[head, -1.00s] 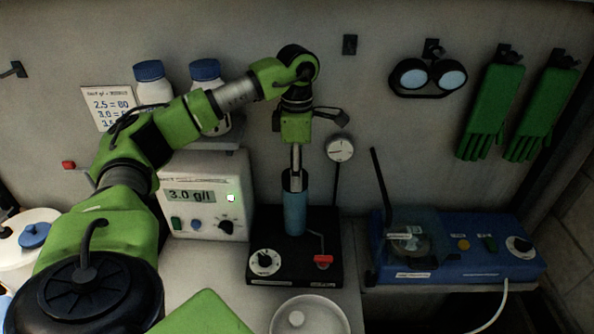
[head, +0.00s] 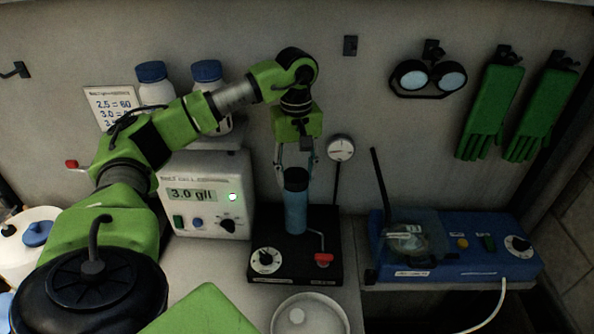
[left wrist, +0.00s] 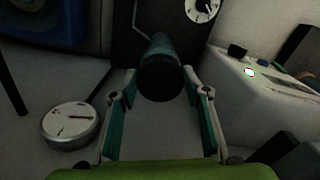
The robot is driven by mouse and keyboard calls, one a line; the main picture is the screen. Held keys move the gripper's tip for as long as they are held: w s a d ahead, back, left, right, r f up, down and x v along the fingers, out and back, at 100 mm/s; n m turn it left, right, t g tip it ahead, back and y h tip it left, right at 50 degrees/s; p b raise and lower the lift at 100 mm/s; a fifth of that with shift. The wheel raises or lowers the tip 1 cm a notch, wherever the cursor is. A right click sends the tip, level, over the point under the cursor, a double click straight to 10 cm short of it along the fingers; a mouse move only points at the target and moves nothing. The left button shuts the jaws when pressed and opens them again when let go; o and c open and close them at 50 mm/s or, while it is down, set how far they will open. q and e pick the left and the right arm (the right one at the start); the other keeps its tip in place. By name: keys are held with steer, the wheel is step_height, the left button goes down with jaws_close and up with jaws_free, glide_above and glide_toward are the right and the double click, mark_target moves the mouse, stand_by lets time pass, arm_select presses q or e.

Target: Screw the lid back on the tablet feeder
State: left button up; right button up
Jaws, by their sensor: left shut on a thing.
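The tablet feeder is an upright blue cylinder (head: 296,213) on a black base (head: 268,278). Its dark lid (head: 297,181) is at the top of the cylinder; I cannot tell how tightly it sits. My left gripper (head: 295,172) comes down from above, its two fingers on either side of the lid, shut on it. In the left wrist view the round dark lid (left wrist: 160,80) lies between the fingertips (left wrist: 158,73), and it hides most of the cylinder behind it. My right gripper is not in view.
A white meter (head: 206,212) reading 3.0 g/l stands left of the base. A round gauge (head: 340,148) stands close behind it on the right. A blue device (head: 465,262) is at the right. A white dish (head: 310,316) is in front.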

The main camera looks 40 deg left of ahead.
arm_select(q)
steer(key=m, duration=0.4)
steer(key=shift+a+m, duration=0.1)
steer(key=shift+m, duration=0.2)
steer(key=m, duration=0.4)
steer(key=o, duration=1.1)
steer(key=shift+o, duration=0.2)
steer(key=o, duration=0.4)
steer(key=shift+r+p, duration=2.5)
steer(key=shift+r, duration=0.55)
steer(key=shift+s, duration=0.1)
